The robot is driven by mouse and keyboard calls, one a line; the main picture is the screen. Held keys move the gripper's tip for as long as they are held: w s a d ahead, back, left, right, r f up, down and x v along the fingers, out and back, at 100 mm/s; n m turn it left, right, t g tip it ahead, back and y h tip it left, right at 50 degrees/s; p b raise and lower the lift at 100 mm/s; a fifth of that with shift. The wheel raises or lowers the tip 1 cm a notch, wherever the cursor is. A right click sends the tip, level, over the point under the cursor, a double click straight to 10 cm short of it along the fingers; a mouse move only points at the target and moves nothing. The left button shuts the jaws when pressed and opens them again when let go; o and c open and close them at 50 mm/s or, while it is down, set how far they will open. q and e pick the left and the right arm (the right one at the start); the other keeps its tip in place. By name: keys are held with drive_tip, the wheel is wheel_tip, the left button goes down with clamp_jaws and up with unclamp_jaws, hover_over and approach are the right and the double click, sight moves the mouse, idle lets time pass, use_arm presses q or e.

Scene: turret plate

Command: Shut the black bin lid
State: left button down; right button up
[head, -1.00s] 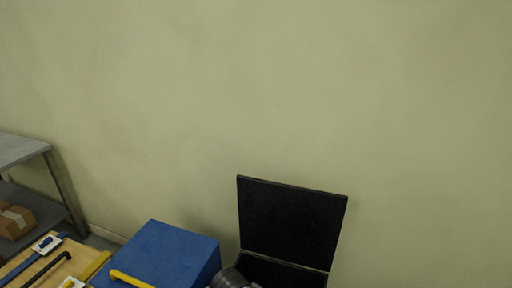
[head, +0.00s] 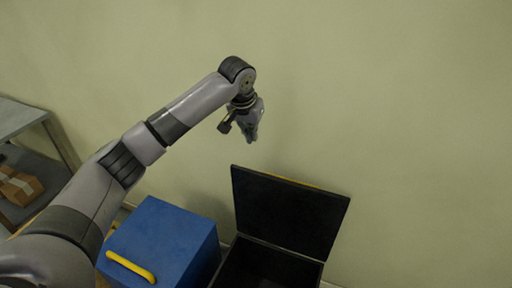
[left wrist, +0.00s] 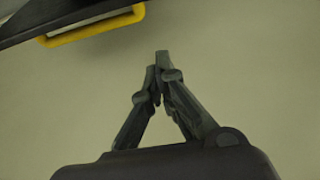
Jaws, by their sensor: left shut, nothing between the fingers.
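The black bin (head: 236,268) stands at the bottom middle of the head view, and its inside shows dark. Its black lid (head: 288,212) stands open, raised at the back near the wall. My left gripper (head: 253,138) is above and behind the lid's top edge, apart from it, with its fingers shut and empty. In the left wrist view the gripper (left wrist: 160,58) points at the bare wall. The lid's edge (left wrist: 60,14) shows at the top left there, with a yellow handle (left wrist: 95,27) on it. My right gripper is not in view.
A blue box (head: 165,240) with a yellow handle (head: 131,266) stands just left of the bin. A grey shelf (head: 22,118) with a cardboard box (head: 20,188) is at the far left. The pale wall (head: 400,90) is close behind the bin.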

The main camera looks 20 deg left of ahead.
use_arm(q)
wheel_tip(320, 180, down, 9)
drive_tip(key=p, duration=0.4)
drive_tip(key=shift+s, duration=0.3)
idle(0.5)
